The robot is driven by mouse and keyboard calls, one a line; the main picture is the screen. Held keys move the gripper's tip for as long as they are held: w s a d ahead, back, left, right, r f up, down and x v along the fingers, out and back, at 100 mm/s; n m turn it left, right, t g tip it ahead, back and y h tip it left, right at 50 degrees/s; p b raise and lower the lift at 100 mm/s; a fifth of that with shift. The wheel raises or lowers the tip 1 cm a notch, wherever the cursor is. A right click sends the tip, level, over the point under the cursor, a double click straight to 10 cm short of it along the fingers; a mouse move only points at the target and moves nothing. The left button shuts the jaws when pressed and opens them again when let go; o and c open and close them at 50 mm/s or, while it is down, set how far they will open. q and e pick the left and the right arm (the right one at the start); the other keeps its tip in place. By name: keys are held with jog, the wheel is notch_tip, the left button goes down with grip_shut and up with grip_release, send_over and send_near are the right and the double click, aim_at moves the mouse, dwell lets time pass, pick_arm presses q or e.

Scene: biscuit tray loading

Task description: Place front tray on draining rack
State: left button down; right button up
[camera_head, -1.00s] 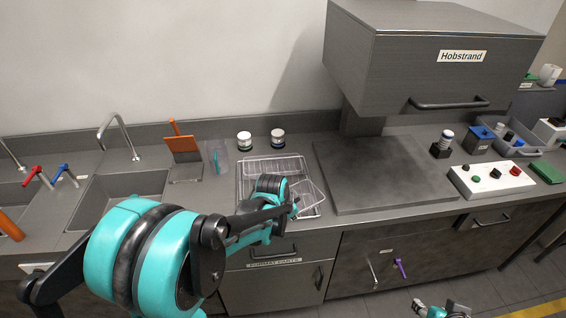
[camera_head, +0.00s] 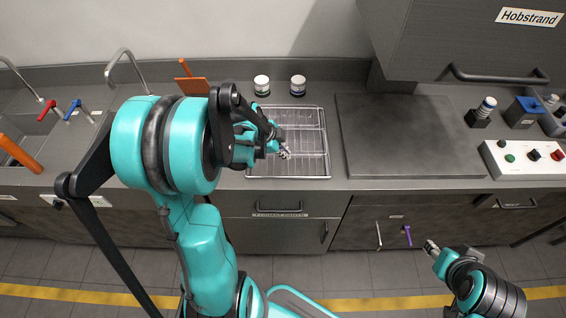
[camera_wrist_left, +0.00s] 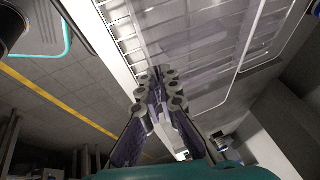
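The draining rack (camera_head: 327,172) is a wire frame on the counter, left of the dark hob plate. A clear, see-through tray (camera_head: 305,144) lies over or in the rack; its outline merges with the wires, so I cannot tell whether it rests fully on them. My left gripper (camera_head: 285,153) is at the rack's middle, its arm covering the left side. In the left wrist view the left gripper's fingertips (camera_wrist_left: 161,80) are close together at the near edge of the clear tray (camera_wrist_left: 205,65). My right gripper (camera_head: 431,247) is low over the floor, away from the counter; its fingers are too small to read.
Two white-lidded jars (camera_head: 298,86) stand behind the rack. The hob plate (camera_head: 405,135) to the right is bare, with the hood (camera_head: 470,40) above it. A sink, taps (camera_head: 122,65) and an orange-handled tool (camera_head: 192,85) are to the left.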

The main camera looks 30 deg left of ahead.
pick_arm(q)
jog(key=shift+s+a+f, duration=0.15)
jog(key=shift+s+f, duration=0.25)
jog(key=shift+s, duration=0.05)
notch_tip(320, 180, down, 4)
jog(key=shift+w+r+b, duration=0.1)
jog(key=shift+b, duration=0.6)
jog(key=c, duration=2.2)
grip_release()
jog(key=o, duration=0.5)
